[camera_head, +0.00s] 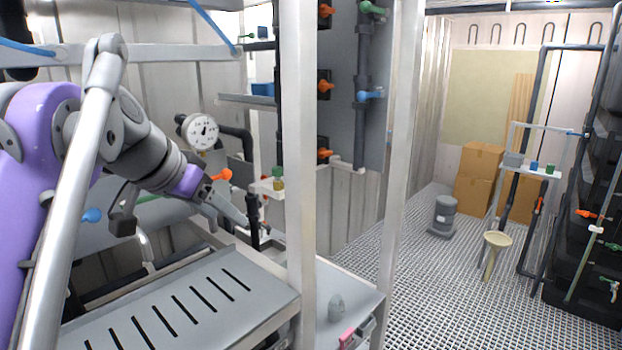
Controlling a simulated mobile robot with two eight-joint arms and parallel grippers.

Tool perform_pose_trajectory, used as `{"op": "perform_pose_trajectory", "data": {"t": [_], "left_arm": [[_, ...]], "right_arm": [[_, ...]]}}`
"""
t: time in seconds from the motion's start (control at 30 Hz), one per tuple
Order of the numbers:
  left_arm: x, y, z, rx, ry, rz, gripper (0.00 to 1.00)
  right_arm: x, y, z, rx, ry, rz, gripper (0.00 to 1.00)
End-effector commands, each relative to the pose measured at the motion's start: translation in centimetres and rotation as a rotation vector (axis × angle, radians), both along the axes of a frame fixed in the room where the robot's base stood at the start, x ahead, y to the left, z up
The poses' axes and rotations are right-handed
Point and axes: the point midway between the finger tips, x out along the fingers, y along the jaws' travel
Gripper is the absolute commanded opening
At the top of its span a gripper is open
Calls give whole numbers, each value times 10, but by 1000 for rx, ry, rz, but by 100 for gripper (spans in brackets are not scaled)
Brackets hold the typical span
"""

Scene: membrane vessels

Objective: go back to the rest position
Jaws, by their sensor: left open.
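My left arm, purple and grey, comes in from the left and reaches toward the middle. My left gripper (238,222) is open at its end, above the far right part of the slotted grey bench top (205,290). Its fingers are close in the picture to an upright black pipe (253,215); I cannot tell whether they touch it. I see nothing held between the fingers. My right gripper is not in view.
White posts (300,120) stand right of the gripper. A round gauge (201,131) and an orange-handled valve (222,175) are behind the arm. Cardboard boxes (478,180), a grey canister (445,215) and a beige stand (494,245) are on the right. The grated floor (430,290) between is mostly clear.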

Motion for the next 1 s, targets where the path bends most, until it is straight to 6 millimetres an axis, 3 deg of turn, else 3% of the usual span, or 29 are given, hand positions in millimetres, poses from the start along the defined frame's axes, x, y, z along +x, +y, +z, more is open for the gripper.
{"op": "perform_pose_trajectory", "data": {"t": [0.27,0.4,0.6,0.7,0.8,1.0], "left_arm": [[-35,-8,-148,21,107,145,67],[-72,-10,-239,37,140,228,67],[-129,-9,-351,54,161,331,67],[-152,-7,-389,60,163,367,67],[-166,-6,-411,62,164,390,67],[-171,-5,-420,63,164,401,67]], "right_arm": [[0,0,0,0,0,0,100],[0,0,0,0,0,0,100],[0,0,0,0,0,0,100],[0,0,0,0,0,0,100],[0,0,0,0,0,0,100],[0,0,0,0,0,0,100]]}}
